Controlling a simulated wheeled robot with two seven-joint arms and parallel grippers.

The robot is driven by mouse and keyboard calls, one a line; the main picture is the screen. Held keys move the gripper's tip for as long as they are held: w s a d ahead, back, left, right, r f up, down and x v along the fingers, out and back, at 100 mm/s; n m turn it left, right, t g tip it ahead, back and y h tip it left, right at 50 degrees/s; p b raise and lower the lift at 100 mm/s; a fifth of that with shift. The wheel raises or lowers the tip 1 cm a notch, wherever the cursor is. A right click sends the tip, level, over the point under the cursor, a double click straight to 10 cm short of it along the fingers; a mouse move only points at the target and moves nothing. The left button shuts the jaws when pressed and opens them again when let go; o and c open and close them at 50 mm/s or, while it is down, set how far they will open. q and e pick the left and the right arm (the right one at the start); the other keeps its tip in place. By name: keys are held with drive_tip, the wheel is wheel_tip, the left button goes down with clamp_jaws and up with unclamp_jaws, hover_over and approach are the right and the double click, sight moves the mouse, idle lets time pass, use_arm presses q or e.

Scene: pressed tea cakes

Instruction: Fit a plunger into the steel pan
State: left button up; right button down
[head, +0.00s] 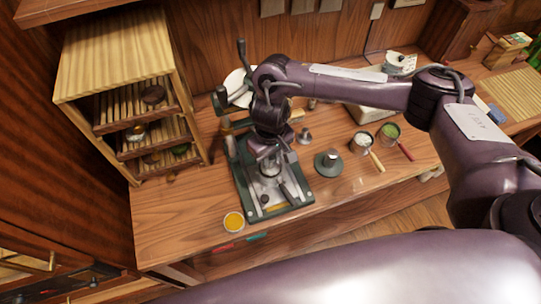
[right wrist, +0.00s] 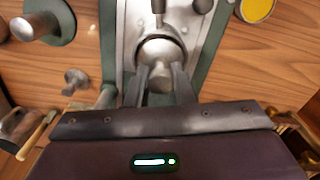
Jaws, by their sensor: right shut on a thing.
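My right gripper (head: 268,160) reaches down over the press (head: 285,207), a green-edged steel frame on the bench. In the right wrist view its fingers (right wrist: 161,84) are shut on the short steel stem of a plunger (right wrist: 160,78). A round steel shape, which looks like the pan (right wrist: 150,48), lies just beyond the stem on the press bed. The gripper hides much of the contact, so I cannot tell whether the plunger sits inside the pan. A second steel stem on a green disc (head: 328,164) stands right of the press. My left gripper is not in view.
A yellow-filled bowl (head: 234,222) sits by the press's front left corner. A small steel piece (head: 304,136) stands behind the green disc. Two handled cups (head: 362,143) (head: 390,132) are at the right. A wooden rack (head: 120,75) stands left. The bench's front right is clear.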

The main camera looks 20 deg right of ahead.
drive_tip(key=shift+f, duration=0.6)
drive_tip(key=c, duration=1.2)
unclamp_jaws()
